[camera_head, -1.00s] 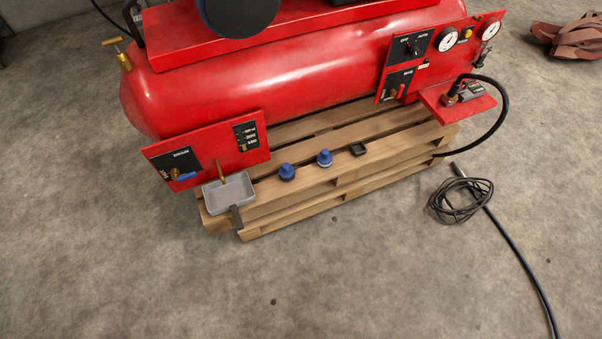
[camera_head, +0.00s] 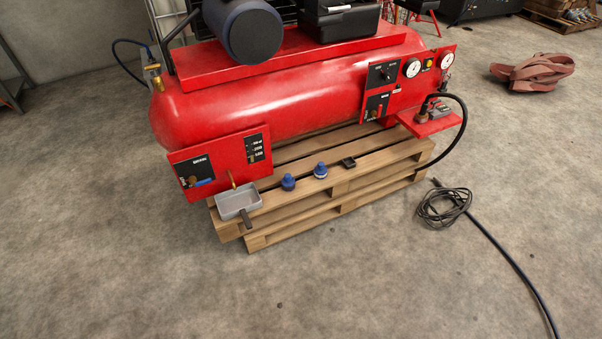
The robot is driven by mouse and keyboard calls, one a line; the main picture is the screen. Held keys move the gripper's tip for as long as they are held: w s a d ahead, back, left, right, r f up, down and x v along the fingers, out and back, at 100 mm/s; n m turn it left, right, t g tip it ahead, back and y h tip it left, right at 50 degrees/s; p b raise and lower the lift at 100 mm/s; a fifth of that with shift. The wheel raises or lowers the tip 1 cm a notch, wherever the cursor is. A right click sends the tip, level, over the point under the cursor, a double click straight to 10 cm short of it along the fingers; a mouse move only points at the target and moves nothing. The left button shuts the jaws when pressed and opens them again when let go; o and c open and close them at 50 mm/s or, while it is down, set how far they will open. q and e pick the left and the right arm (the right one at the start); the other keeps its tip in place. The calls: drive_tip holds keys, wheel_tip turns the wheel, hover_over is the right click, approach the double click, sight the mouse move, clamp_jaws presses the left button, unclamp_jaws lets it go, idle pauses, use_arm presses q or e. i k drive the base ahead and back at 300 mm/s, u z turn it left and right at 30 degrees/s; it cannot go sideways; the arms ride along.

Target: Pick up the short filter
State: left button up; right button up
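Two small blue filters stand upright on the front boards of the wooden pallet (camera_head: 290,238). The left blue filter (camera_head: 288,182) is near the grey tray, and the right blue filter (camera_head: 320,171) is a little farther right and back. They look close in height, and I cannot tell surely which is the short one. Neither of my grippers is in view, and nothing touches the filters.
A red compressor tank (camera_head: 290,95) lies just behind the filters. A grey tray (camera_head: 238,201) sits left of them, and a small black part (camera_head: 349,162) right. A coiled black hose (camera_head: 443,207) lies on open concrete floor (camera_head: 330,290).

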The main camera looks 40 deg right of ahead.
sight(320, 171)
drive_tip(key=u, duration=0.7)
drive_tip(key=i, duration=1.85)
drive_tip(key=z, duration=0.8)
drive_tip(key=i, duration=0.75)
drive_tip(key=z, duration=1.2)
drive_tip(key=i, duration=0.6)
drive_tip(key=u, duration=0.1)
